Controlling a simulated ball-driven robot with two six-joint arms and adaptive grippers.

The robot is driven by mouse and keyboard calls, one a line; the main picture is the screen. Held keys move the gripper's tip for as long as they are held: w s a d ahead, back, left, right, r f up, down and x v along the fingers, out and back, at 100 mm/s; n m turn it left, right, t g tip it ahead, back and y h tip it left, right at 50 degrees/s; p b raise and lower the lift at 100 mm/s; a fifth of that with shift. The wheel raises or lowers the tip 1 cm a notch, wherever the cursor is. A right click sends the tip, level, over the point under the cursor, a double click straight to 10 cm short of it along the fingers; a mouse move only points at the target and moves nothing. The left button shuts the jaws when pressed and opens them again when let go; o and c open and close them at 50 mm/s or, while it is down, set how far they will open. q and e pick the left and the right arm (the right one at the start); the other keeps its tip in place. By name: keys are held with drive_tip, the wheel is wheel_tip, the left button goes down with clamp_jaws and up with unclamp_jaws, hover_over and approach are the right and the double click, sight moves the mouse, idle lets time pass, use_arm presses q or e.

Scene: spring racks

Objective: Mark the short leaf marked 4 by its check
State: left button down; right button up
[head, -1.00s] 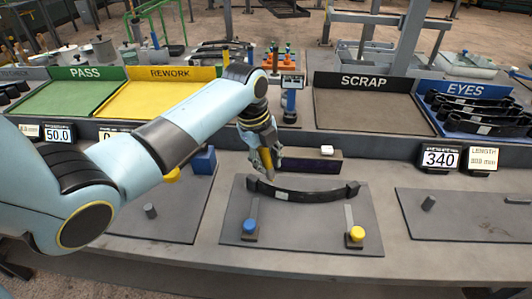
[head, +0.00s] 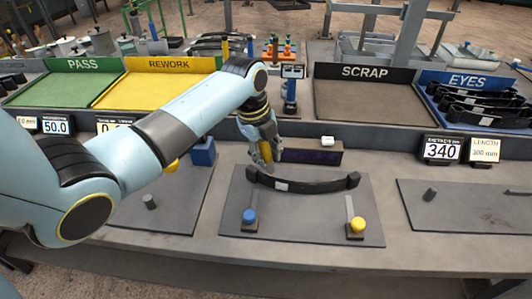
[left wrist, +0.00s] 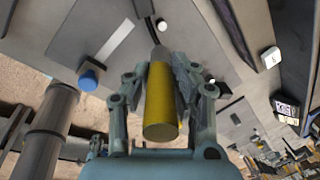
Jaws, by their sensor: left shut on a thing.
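My left gripper (head: 262,158) is shut on a yellow marker-like stick (left wrist: 162,100), which points away from the wrist camera. In the head view it hangs just above or behind the left part of a dark curved leaf (head: 310,186); I cannot tell if the stick touches it. The leaf lies on a grey plate (head: 300,232) in the middle and bears a small pale label, too small to read. A blue knob (head: 249,216) and a yellow knob (head: 358,225) stand in front of it on the plate. My right gripper is not in view.
Behind the plate is a dark block (head: 312,156) with a small white piece (head: 327,141). Behind are the green PASS tray (head: 55,90), yellow REWORK tray (head: 140,92), SCRAP tray (head: 365,105) and EYES tray (head: 440,82). A 340 display (head: 442,150) stands at right.

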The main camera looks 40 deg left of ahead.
use_arm(q)
drive_tip(key=shift+f, duration=0.5)
idle(0.6)
idle(0.6)
idle(0.5)
wheel_tip(320, 180, up, 3)
drive_tip(key=shift+f+p, duration=0.15)
drive_tip(key=shift+p, duration=1.1)
drive_tip(key=shift+r, duration=2.1)
